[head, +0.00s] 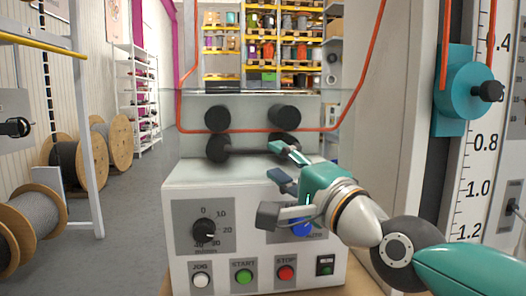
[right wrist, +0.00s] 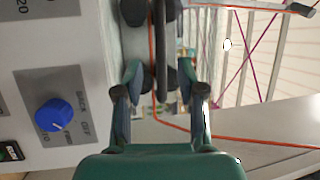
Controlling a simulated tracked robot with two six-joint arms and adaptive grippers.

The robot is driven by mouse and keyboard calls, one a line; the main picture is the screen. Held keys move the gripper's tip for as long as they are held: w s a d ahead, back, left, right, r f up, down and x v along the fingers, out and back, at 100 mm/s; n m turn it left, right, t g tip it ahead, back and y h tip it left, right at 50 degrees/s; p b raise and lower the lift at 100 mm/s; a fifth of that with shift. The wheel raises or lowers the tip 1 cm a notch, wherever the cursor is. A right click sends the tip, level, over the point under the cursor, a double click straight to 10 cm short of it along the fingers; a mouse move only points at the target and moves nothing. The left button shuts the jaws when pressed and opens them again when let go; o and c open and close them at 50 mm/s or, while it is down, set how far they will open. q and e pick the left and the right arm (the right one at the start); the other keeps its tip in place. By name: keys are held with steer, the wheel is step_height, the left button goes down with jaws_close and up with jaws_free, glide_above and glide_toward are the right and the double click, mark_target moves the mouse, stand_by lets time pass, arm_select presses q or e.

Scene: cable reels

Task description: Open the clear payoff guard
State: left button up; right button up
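A pale, see-through-looking panel (head: 250,108), which seems to be the clear payoff guard, stands at the back of the white machine (head: 255,185). A dark horizontal bar (head: 250,152) runs low across it between black rollers. I cannot tell for sure whether the bar belongs to the guard. My right gripper (head: 287,167) is open and empty at the bar's right end, above the control face. In the right wrist view the bar (right wrist: 161,50) lies between and beyond the open fingers, with no contact visible. My left gripper is not in view.
An orange-red cable (head: 340,120) loops across in front of the panel. The control face carries a dial (head: 205,232), a blue knob (head: 302,227) and push buttons. Wooden cable reels (head: 35,220) stand at the left. A teal unit and scale are at the right.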

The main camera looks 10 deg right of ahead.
mark_target(264, 153)
steer(key=x, duration=0.6)
steer(key=shift+p, duration=0.3)
steer(key=shift+c, duration=0.2)
jaws_close()
